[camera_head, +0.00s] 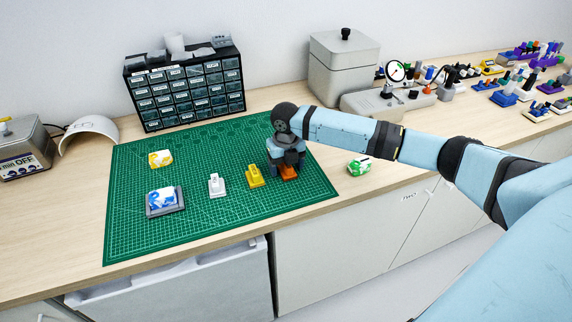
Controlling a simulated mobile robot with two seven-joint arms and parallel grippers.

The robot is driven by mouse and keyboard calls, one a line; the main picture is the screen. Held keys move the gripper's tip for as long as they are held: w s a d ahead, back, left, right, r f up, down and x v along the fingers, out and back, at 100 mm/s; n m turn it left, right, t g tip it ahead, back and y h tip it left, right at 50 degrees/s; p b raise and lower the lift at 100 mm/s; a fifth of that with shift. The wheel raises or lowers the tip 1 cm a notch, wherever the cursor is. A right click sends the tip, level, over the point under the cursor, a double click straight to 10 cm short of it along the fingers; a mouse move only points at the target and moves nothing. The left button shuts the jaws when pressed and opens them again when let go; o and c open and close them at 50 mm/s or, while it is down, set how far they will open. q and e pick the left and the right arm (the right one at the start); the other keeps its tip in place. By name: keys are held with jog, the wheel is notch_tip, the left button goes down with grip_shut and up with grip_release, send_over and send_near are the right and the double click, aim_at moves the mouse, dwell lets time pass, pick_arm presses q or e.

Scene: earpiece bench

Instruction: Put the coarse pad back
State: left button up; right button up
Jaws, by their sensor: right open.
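Three printed pad-like blocks show, and I cannot tell from their marks which is the coarse pad. A yellow-and-white block (161,158) lies on the green mat at the back left. A blue-and-white block (162,197) sits on a grey tray (181,205) at the mat's left. A green-and-white block (359,166) lies on the bare bench right of the mat. My right gripper (287,168) points down, open, at an orange stand (290,176); its fingers partly hide the stand, and I cannot tell whether they touch it. My left gripper is not in view.
The green cutting mat (135,235) also bears a white stand (216,185) and a yellow stand (255,177). Behind it stand a drawer cabinet (185,90) and a grey lidded box (343,65). A dial gauge fixture (396,72) is further right. The mat's front is clear.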

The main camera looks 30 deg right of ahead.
jog(key=shift+r, duration=0.1)
notch_tip(320, 180, up, 12)
dwell(0.4)
dwell(0.5)
